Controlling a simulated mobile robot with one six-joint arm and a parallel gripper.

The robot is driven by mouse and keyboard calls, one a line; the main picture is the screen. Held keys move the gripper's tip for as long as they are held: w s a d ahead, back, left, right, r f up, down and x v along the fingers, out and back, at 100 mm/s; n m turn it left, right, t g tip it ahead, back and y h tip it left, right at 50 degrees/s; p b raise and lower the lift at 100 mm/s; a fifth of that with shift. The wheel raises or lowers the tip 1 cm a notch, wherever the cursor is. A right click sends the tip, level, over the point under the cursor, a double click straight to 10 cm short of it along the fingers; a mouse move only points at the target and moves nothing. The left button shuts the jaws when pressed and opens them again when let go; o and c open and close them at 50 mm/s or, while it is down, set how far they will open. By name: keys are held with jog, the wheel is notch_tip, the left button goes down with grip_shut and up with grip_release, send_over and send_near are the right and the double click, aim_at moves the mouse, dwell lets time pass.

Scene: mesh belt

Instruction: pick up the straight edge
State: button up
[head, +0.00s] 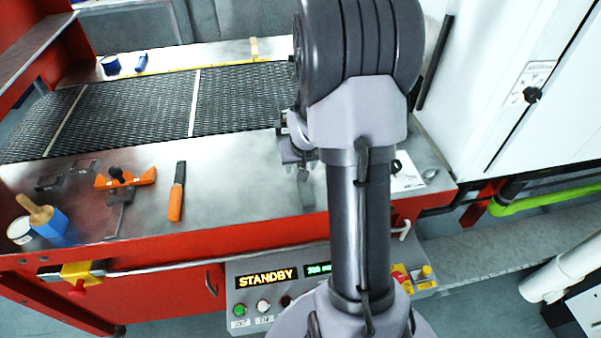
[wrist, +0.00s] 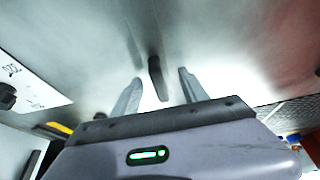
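A short dark grey bar (wrist: 156,80), which I take to be the straight edge, lies on the steel bench top. In the wrist view it shows between the two fingers of my gripper (wrist: 159,79), with a gap on each side. My gripper is open and holds nothing; its height above the bar is hard to tell. In the head view my gripper (head: 298,160) is over the right part of the bench, partly behind my arm. The grey bar (head: 305,190) shows just below it, near the front edge.
A paper sheet (head: 408,180) lies right. The mesh belt (head: 130,110) runs behind. The bench between scraper and bar is clear.

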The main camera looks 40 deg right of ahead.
grip_shut()
dwell(1.2)
